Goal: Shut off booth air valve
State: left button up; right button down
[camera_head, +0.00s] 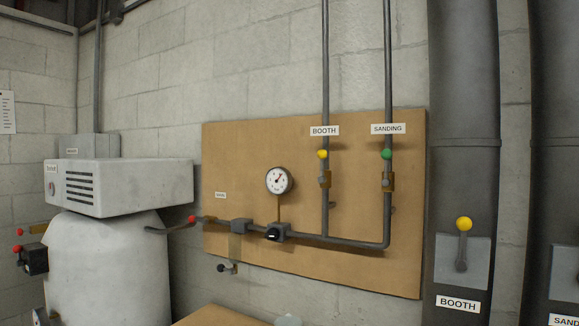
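The valve under the BOOTH label (324,131) has a brass body (325,180) on the left vertical pipe of the brown board. Its yellow knob (322,154) sits above the body, with the handle roughly in line with the pipe. A second yellow-knobbed lever (463,224) stands upright on a plate on the thick grey duct at the right, above another BOOTH label (458,304). Neither of my grippers shows in the head view.
The SANDING pipe valve has a green knob (387,154), right of the booth one. A white compressor (125,187) stands at left. A brown surface (215,316) shows at the bottom.

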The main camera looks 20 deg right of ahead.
aim_at(321, 154)
jog(key=i+l, duration=0.2)
jog(key=i, duration=0.2)
jog(key=i+l, duration=0.15)
jog(key=i, duration=0.2)
jog(key=i+l, duration=0.2)
jog(key=i, duration=0.2)
jog(key=j+u, duration=0.05)
